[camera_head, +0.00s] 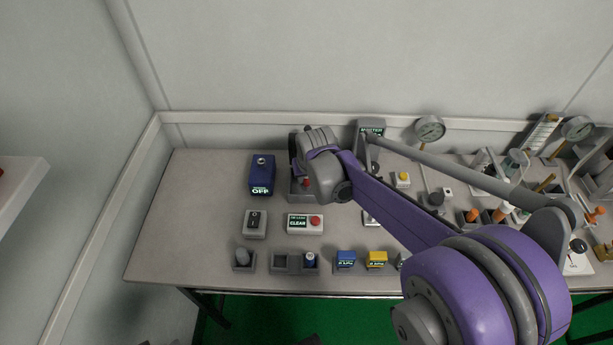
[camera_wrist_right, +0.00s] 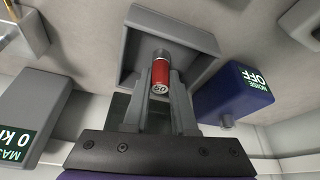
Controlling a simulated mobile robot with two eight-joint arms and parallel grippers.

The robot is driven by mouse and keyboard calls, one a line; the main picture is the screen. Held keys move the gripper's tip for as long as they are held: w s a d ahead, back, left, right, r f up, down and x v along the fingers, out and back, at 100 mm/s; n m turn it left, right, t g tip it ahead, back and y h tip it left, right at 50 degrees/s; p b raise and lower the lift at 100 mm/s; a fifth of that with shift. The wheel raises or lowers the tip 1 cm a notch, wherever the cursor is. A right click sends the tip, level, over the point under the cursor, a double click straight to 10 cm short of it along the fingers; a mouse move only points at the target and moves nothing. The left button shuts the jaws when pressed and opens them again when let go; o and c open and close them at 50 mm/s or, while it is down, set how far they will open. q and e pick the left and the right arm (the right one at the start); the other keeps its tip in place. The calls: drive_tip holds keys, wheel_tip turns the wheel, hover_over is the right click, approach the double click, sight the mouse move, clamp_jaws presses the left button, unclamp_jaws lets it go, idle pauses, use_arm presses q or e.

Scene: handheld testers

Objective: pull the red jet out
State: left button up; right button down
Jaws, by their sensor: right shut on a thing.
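The red jet (camera_wrist_right: 161,72), a small red cylinder with a silver end and a white marking, shows in the right wrist view. My right gripper (camera_wrist_right: 163,88) is shut on it, one finger on each side. Behind the jet is a grey open box (camera_wrist_right: 197,40); I cannot tell whether the jet still touches its floor. In the head view, a bit of red, the jet (camera_head: 306,182), shows just below my right gripper (camera_head: 301,170), whose fingers are mostly hidden by the wrist. My left gripper is not in view.
A dark blue OFF box (camera_head: 262,175) stands close left of the grey box. A white CLEAR box with a red button (camera_head: 315,221) lies in front. A grey display box (camera_head: 372,127) stands behind right. The bench's left end (camera_head: 190,215) is clear.

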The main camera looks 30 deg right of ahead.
drive_tip(key=shift+r, duration=0.1)
drive_tip(key=shift+r+p, duration=1.95)
drive_tip(key=shift+r, duration=0.55)
drive_tip(key=shift+f, duration=0.1)
